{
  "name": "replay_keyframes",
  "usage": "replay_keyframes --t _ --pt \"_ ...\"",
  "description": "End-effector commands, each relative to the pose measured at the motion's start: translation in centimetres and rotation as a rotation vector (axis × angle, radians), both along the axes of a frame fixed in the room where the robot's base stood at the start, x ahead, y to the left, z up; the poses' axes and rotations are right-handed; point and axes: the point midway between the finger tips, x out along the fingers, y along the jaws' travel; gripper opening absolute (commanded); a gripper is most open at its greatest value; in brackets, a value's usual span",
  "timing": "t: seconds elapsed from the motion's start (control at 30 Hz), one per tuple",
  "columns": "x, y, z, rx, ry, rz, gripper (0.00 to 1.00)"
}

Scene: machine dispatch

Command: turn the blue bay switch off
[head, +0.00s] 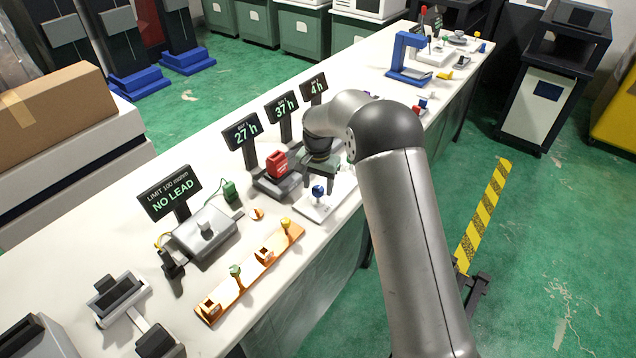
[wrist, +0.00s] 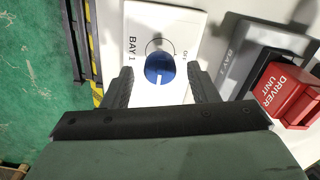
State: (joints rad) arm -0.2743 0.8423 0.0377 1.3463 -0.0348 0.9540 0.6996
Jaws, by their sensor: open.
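The blue bay switch (head: 319,190) is a round knob on a white plate (head: 314,212) on the bench. In the wrist view the blue knob (wrist: 159,69) carries a white pointer line toward the bottom of the picture. My gripper (head: 319,180) is open and points down over the knob. In the wrist view one finger of my gripper (wrist: 160,74) is on each side of the knob, with gaps between; I cannot tell if the tips reach its height.
A red block marked "DRIVER UNIT" (wrist: 288,93) sits in a grey dock beside the plate; the red block (head: 277,164) is left of my gripper. A wooden rack (head: 247,275) and a grey box (head: 205,236) stand nearer. Display signs (head: 241,132) line the back.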

Motion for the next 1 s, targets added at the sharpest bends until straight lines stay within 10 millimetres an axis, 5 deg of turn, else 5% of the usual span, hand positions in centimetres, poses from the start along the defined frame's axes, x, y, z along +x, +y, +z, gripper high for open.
replay_keyframes --t 0.33,0.5,1.0 --pt "0.00 0.01 -0.51 0.001 0.000 0.000 0.54" --pt "0.00 0.01 -0.49 0.001 0.000 0.000 0.09" --pt "-0.01 0.06 -0.61 0.002 -0.001 0.101 0.09"
